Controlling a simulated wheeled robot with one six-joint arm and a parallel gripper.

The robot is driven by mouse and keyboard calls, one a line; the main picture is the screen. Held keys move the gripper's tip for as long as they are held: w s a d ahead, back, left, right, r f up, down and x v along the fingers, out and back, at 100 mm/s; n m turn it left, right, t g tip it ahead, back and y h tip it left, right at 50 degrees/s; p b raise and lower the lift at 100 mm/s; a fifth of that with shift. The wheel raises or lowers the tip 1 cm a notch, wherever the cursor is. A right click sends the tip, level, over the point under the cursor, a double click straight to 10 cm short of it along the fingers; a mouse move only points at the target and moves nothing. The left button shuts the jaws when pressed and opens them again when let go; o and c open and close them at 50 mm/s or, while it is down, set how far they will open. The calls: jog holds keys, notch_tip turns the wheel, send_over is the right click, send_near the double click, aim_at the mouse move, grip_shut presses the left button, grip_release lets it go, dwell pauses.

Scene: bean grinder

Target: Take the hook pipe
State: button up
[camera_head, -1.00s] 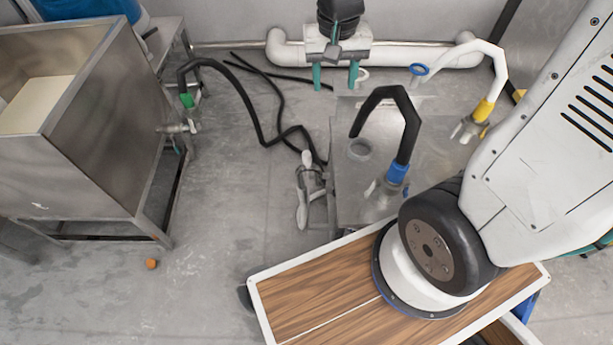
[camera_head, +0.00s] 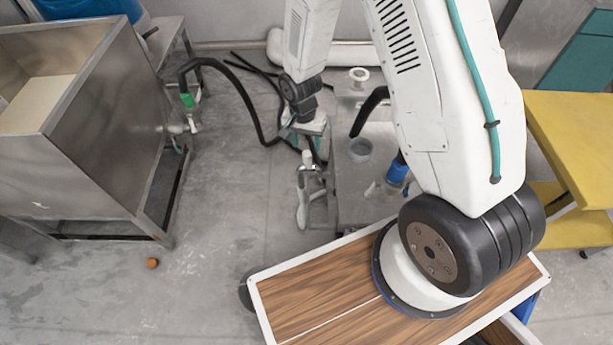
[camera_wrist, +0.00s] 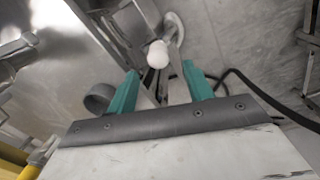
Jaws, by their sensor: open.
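A black hook-shaped pipe (camera_head: 371,108) with a blue collar (camera_head: 397,172) rises from the metal table in the head view; my arm hides part of it. Another black curved pipe (camera_head: 205,64) with a green collar (camera_head: 187,100) hangs at the steel tank. My gripper (camera_head: 311,148) is open with teal fingers, left of the table and above a grey metal fitting (camera_head: 303,195). In the wrist view my open gripper (camera_wrist: 160,68) has the fitting's white knob (camera_wrist: 158,54) showing between its fingertips. I cannot tell whether they touch. The gripper holds nothing visible.
A steel tank (camera_head: 110,130) stands at the left. A black hose lies on the floor. A yellow table (camera_head: 575,120) stands at the right. The floor at the lower left is mostly clear.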

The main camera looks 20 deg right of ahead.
aim_at(307, 153)
jog(key=f, duration=0.4)
jog(key=s+f, duration=0.1)
jog(key=f, duration=0.2)
grip_shut()
